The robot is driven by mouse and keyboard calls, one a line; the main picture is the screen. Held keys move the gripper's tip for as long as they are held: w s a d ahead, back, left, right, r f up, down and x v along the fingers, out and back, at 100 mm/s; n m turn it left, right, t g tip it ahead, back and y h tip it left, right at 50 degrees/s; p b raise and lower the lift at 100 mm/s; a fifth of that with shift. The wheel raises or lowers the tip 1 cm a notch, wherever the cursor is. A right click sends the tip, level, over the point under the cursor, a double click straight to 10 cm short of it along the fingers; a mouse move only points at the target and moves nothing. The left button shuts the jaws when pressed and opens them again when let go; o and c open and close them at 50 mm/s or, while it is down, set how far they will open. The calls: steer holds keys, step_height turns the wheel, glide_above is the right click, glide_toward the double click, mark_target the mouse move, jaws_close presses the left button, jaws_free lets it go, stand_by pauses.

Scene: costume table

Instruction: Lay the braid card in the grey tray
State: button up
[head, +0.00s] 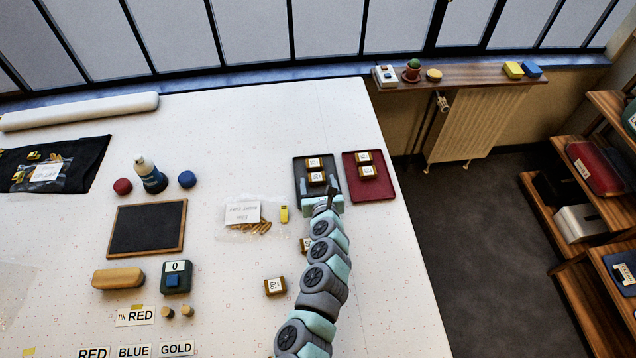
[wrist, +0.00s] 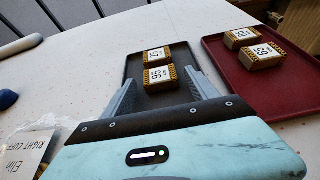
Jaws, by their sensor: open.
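The dark grey tray (head: 331,167) lies near the table's right side. Two brown-edged cards with white labels lie in it, a far card (head: 313,162) and a near card (head: 316,179). My gripper (head: 318,189) is over the near part of this tray, open, with nothing held. In the wrist view its two fingers stand either side of the near card (wrist: 160,78), around its near end; the far card (wrist: 157,55) lies just beyond. I cannot tell whether the fingers touch the card. Two similar cards lie on the bare table, one beside my arm (head: 305,245) and one nearer (head: 275,287).
A red tray (head: 382,188) with two similar cards stands close right of the grey tray, near the table edge. A clear bag with a paper label (head: 242,212) and a yellow piece (head: 284,214) lie left. A framed black board (head: 148,228) is farther left.

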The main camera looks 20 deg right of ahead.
steer(key=shift+r, duration=0.3)
steer(key=shift+s+a+r, duration=0.1)
steer(key=shift+s+a, duration=0.15)
steer(key=shift+s, duration=0.2)
steer(key=v, duration=1.1)
steer(key=shift+d+r, duration=0.1)
steer(key=shift+d, duration=0.1)
